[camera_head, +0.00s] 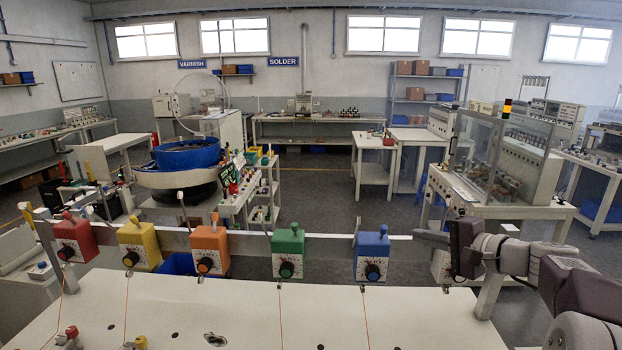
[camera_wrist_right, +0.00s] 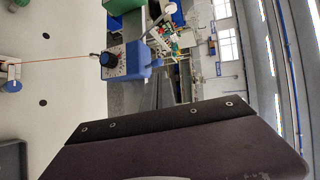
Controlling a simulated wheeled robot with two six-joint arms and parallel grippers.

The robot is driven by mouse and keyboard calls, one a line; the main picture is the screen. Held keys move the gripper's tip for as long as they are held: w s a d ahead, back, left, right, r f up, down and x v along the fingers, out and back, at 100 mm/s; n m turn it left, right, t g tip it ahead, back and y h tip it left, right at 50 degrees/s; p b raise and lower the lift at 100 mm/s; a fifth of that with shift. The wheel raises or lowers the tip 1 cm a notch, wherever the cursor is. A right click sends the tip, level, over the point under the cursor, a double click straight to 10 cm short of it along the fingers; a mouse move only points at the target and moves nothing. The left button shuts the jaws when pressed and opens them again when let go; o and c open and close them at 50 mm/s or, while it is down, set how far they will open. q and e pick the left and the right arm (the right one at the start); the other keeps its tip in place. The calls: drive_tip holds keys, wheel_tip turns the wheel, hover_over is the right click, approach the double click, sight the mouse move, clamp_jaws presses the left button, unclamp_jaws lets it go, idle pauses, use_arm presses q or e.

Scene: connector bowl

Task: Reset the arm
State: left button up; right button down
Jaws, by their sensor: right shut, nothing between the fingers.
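My right arm comes in from the right in the head view, and my right gripper (camera_head: 418,237) points left, with its fingers shut and empty. It is held above the back right part of the white table (camera_head: 400,310), to the right of the blue dial box (camera_head: 372,257) and apart from it. In the right wrist view the dark casing of my gripper fills the lower part, and the blue dial box (camera_wrist_right: 130,60) shows beyond it. My left gripper is not in view.
Red (camera_head: 75,240), yellow (camera_head: 139,247), orange (camera_head: 209,250) and green (camera_head: 288,254) dial boxes line the rail at the table's back. Thin orange threads cross the tabletop. A blue bowl machine (camera_head: 185,155) stands behind. The tabletop's middle is mostly clear.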

drive_tip(key=s+a+f+n+g, duration=0.3)
drive_tip(key=s+a+f+g, duration=0.15)
drive_tip(key=a+f, duration=0.4)
drive_tip(key=s+a+f+n+g, duration=0.2)
drive_tip(key=s+a+f+g, duration=0.2)
drive_tip(key=s+a+f, duration=0.4)
drive_tip(key=s+f+n+g+h, duration=0.3)
drive_tip(key=s+f+n, duration=0.1)
drive_tip(key=s+f, duration=0.4)
drive_tip(key=s+d+f+n+h, duration=0.3)
drive_tip(key=s+d+f, duration=0.1)
drive_tip(key=d+f, duration=0.1)
drive_tip(key=shift+s+d+f+h, duration=0.3)
drive_tip(key=shift+s+d+h, duration=0.1)
drive_tip(key=shift+d, duration=0.4)
